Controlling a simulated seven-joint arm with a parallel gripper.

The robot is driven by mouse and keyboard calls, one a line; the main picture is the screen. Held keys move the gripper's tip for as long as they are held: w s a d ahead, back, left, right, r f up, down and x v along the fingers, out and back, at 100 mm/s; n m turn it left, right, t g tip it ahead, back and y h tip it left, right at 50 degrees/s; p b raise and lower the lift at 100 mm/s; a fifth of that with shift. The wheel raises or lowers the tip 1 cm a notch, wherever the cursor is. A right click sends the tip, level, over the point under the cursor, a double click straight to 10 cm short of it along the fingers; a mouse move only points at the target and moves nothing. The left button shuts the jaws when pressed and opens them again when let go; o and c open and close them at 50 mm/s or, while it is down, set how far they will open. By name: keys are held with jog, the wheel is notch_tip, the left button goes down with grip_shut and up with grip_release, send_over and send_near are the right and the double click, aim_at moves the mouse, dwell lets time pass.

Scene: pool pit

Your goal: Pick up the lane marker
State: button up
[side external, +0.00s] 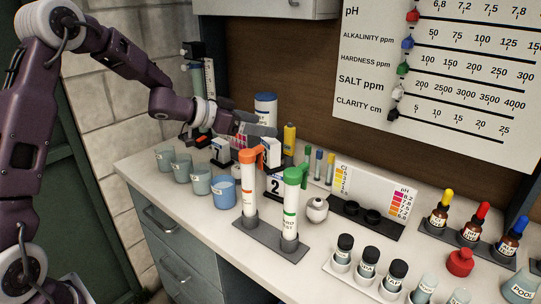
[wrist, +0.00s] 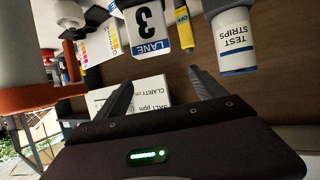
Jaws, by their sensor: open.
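Lane markers are small white-faced blocks with dark trim. One numbered 2 (side external: 276,185) stands on the counter behind the tubes in the side external view. Another (side external: 270,152) is just behind it, partly covered by the orange cap, and a third (side external: 219,154) stands left of it; their numbers are too small to read. In the side view my gripper (side external: 258,134) hovers by the markers.
An orange-capped tube (side external: 249,192) and a green-capped tube (side external: 291,215) stand in front. Several cups, including a blue one (side external: 223,192), line the left. A test strips tub (wrist: 235,42) and yellow bottle (wrist: 184,28) stand near the LANE 3 marker.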

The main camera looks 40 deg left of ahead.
notch_tip(320, 180, down, 5)
jog(key=shift+w+d+f, duration=0.1)
jog(key=shift+w+f, duration=0.05)
jog(key=shift+f, duration=0.05)
jog(key=x, duration=0.6)
jog(key=shift+w+d+f, duration=0.15)
jog(key=shift+d+f, duration=0.15)
grip_shut()
jog(key=shift+r, duration=0.6)
send_near(264, 144)
jog(key=s+a+f, duration=0.1)
jog(key=s+f, duration=0.1)
jog(key=s, duration=0.2)
jog(key=w+d+r+m+g+h, duration=0.1)
jog(key=w+d+r+m+h, duration=0.15)
jog(key=w+d, duration=0.4)
jog(key=w+d+r+m+g+h, duration=0.2)
jog(key=w+d+r, duration=0.1)
jog(key=w, duration=0.6)
notch_tip(264, 144, down, 9)
jog(key=d, duration=0.1)
jog(key=shift+w, duration=0.15)
